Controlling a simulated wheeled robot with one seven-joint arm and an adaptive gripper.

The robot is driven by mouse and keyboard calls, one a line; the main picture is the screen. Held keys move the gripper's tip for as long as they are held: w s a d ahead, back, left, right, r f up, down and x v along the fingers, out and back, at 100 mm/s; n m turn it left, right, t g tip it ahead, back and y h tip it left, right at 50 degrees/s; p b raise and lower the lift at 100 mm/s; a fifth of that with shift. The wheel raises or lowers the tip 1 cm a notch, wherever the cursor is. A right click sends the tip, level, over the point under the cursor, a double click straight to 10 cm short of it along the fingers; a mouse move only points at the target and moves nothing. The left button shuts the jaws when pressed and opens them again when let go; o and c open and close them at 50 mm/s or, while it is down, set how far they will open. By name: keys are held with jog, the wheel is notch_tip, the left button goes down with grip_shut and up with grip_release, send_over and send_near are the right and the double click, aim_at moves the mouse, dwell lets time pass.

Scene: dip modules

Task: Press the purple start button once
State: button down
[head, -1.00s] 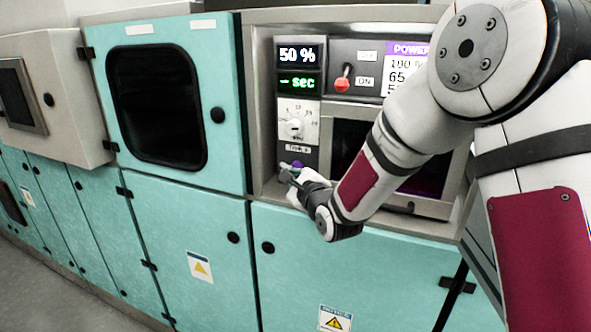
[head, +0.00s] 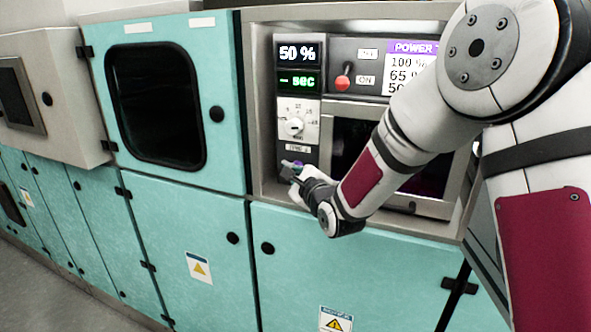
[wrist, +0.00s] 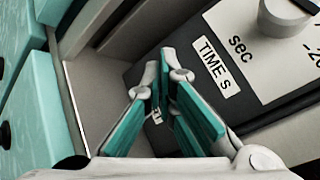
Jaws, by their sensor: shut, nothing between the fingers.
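The purple start button (head: 299,163) shows as a small purple patch at the bottom of the control strip, mostly covered by my gripper. My gripper (head: 289,167) is shut and empty, with its fingertips at the lower end of this strip, close to the button. In the wrist view my gripper (wrist: 161,72) has its fingers together in front of the dark panel, below the "TIME s" label (wrist: 213,66). The button cannot be made out there. I cannot tell whether the fingertips touch it.
Above the button are the timer knob (head: 294,127), the "- sec" display (head: 298,82) and the "50 %" display (head: 297,52). A red-knobbed switch (head: 343,80) is to the right. The metal frame (head: 258,110) borders the recess on the left.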

jog(key=shift+w+d, duration=0.15)
jog(key=shift+w, duration=0.25)
dwell(0.4)
dwell(0.4)
jog(key=shift+s+a, duration=0.2)
jog(key=shift+s, duration=0.3)
jog(key=shift+s+a, duration=0.15)
jog(key=shift+s, duration=0.35)
jog(key=s, duration=0.1)
jog(key=s+a+p, duration=0.1)
jog(key=s, duration=0.1)
jog(key=s+p, duration=0.1)
jog(key=shift+s+a, duration=0.35)
